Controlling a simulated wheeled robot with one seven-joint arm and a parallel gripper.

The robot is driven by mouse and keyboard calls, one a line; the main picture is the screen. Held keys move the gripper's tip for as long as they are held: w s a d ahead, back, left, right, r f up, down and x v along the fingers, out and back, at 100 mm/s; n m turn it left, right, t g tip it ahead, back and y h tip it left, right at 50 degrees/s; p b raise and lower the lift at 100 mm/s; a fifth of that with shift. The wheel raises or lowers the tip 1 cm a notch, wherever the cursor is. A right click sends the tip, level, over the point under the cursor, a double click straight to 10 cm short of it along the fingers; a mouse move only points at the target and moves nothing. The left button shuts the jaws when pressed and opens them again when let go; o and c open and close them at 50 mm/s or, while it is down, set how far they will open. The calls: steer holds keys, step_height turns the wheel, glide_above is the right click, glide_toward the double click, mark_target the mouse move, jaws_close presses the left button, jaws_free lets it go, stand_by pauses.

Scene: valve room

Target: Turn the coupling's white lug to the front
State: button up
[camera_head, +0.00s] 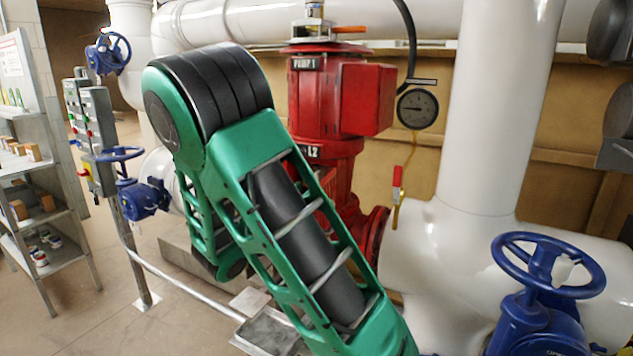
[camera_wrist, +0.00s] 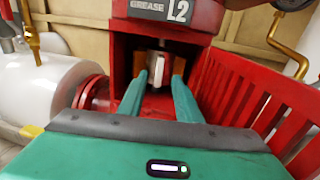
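In the wrist view, the coupling (camera_wrist: 159,74) sits deep inside the dark opening of the red pump housing (camera_wrist: 122,62). A pale, whitish patch shows on its upper part; it is too small to tell surely whether this is the white lug. My gripper (camera_wrist: 160,77) points into the opening with its two green fingers apart, one on each side of the coupling. A gap shows between them, and I cannot tell whether either finger touches the coupling. In the head view, the red pump (camera_head: 325,100) stands behind my green arm, which hides the coupling and my gripper.
A red slotted guard (camera_wrist: 250,90) stands at the right of the opening, close to my gripper. A brass-coloured pipe (camera_wrist: 285,45) is farther right. A white pipe (camera_wrist: 45,90) lies left. Blue handwheels (camera_head: 548,265) and a shelf (camera_head: 40,215) flank the pump.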

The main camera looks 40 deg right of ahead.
mark_target(316, 178)
steer(key=x, duration=0.9)
steer(key=shift+w+d, duration=0.15)
steer(key=shift+d, duration=0.05)
steer(key=shift+c, duration=0.7)
